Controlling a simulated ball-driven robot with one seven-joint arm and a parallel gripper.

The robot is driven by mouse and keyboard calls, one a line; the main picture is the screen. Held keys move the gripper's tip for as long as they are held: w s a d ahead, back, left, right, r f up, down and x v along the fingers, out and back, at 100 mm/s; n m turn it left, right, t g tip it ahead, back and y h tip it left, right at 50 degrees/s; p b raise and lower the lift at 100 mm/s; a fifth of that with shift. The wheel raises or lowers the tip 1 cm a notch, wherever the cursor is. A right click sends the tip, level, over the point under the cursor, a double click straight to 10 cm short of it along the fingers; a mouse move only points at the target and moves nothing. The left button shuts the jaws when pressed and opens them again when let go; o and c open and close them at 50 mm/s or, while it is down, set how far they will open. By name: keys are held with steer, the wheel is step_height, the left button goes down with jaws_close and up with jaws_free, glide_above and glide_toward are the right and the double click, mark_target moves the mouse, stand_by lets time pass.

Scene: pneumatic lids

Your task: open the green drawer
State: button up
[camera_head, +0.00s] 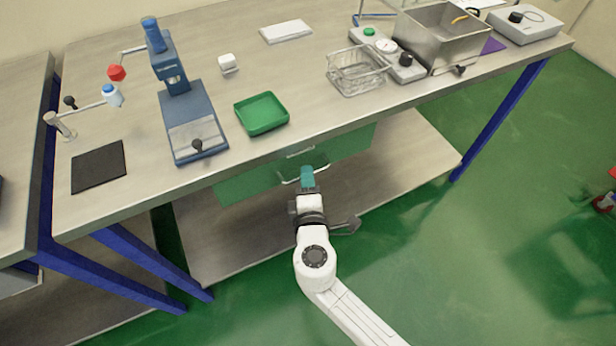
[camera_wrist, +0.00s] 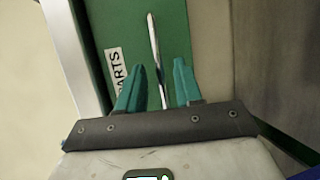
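The green drawer (camera_head: 245,186) sits under the front edge of the workbench, and its front looks flush beneath the top. Its front also fills the upper middle of the wrist view (camera_wrist: 172,30), with a white label reading "ARTS" (camera_wrist: 116,70), partly hidden by a finger. A thin metal bar handle (camera_wrist: 153,38) runs down the front. My gripper (camera_head: 307,170) is at the drawer front, by the handle. In the wrist view its two teal fingers (camera_wrist: 158,75) stand apart, one on each side of the handle, with gaps visible. It looks open and holds nothing.
Above the drawer, the workbench top (camera_head: 330,120) carries a green tray (camera_head: 262,113), a blue press (camera_head: 190,120), a wire basket (camera_head: 357,70) and a metal tank (camera_head: 440,38). A lower shelf (camera_head: 400,160) lies beneath.

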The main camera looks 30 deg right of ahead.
steer(key=shift+w+d+f, duration=0.1)
steer(key=shift+w+d, duration=0.15)
steer(key=shift+w, duration=0.2)
jaws_close()
stand_by(1.2)
